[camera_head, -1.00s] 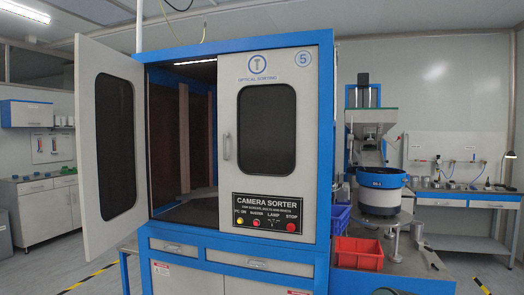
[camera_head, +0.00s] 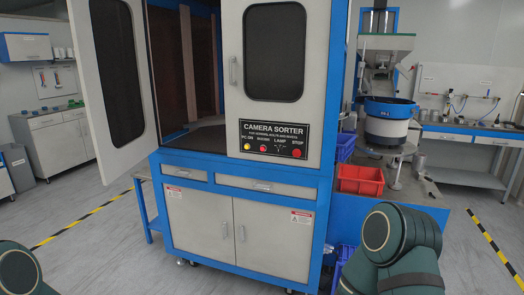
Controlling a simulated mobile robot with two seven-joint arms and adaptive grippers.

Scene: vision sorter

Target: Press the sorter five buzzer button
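The camera sorter (camera_head: 270,205) stands ahead, a blue and light grey cabinet. Its black control panel (camera_head: 275,133) is on the right front, below a dark window. On the panel are a yellow button (camera_head: 247,146) under a PC label, a red buzzer button (camera_head: 263,148), a lamp switch (camera_head: 280,149) and a larger red stop button (camera_head: 297,153). The number five sign is out of view now. Parts of my two arms show at the bottom left and bottom right. Neither gripper is in view, and nothing touches the panel.
The sorter's left door (camera_head: 110,85) stands open toward me. Red (camera_head: 360,180) and blue (camera_head: 345,146) bins sit to the right of the cabinet. A bowl feeder (camera_head: 388,118) stands behind them. The floor in front is clear, with striped tape (camera_head: 85,217) at left.

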